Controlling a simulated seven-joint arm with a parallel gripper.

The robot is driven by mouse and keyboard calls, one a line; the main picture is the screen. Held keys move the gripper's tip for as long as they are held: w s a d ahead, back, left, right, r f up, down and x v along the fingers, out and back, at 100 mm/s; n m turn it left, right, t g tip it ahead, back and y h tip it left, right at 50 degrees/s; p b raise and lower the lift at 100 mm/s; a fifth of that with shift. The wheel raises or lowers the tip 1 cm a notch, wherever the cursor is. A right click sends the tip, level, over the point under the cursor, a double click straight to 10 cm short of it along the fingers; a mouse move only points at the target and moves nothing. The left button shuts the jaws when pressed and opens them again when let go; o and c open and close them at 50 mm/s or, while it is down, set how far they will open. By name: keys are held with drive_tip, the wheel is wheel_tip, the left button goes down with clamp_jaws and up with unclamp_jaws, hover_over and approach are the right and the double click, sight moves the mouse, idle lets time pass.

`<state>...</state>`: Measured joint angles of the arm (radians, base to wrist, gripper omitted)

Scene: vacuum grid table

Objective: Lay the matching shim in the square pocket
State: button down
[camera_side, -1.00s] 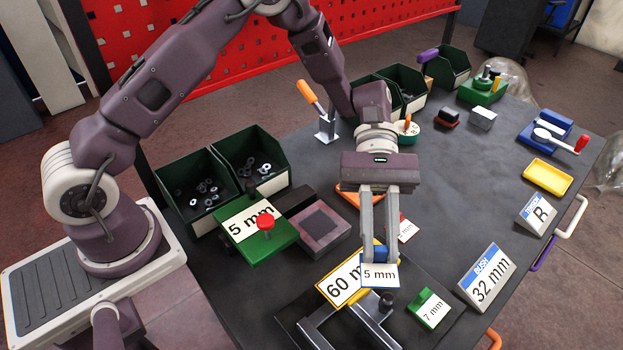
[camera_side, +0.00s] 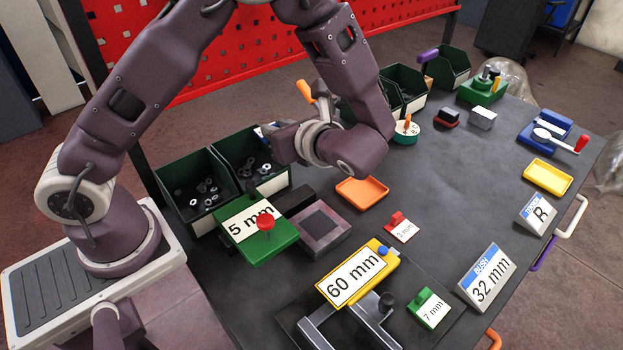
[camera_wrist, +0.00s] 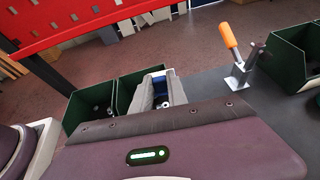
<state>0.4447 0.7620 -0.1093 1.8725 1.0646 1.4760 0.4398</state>
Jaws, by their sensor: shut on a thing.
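My gripper (camera_wrist: 161,82) is shut on the blue-gripped shim (camera_wrist: 158,73), whose white label read 5 mm earlier. In the side view, my gripper is turned away over the green bins, and only a small bit of the shim's white and blue (camera_side: 265,129) shows. A pinkish block (camera_side: 335,243) with a dark square recess (camera_side: 321,224) sits at table centre-left, nearer the camera than my gripper; the recess looks empty. Beside it is a green plate (camera_side: 268,246) marked 5 mm with a red knob. A red 3 mm shim (camera_side: 401,227) and green 7 mm shim (camera_side: 428,309) lie to the right.
Green bins (camera_side: 198,192) of washers stand below my gripper. An upright orange-handled clamp (camera_side: 308,95) stands close behind the wrist. An orange tray (camera_side: 362,191), a yellow 60 mm plate (camera_side: 352,279) and a 32 mm sign (camera_side: 484,279) occupy the table. The right-middle table is fairly clear.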

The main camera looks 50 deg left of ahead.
drive_tip(key=w+d+f+m+t+h, duration=0.2)
drive_tip(key=w+m+t+h, duration=0.3)
drive_tip(key=m+t, duration=0.5)
drive_tip(key=shift+w+f+m+h, duration=0.3)
drive_tip(key=shift+w+m+h, duration=0.15)
drive_tip(key=shift+h, duration=0.65)
drive_tip(key=m+t+h, duration=0.2)
drive_tip(key=m+h, duration=0.4)
hover_over(417, 210)
wheel_tip(417, 210, down, 10)
drive_tip(key=shift+r, duration=0.25)
drive_tip(key=shift+f, duration=0.2)
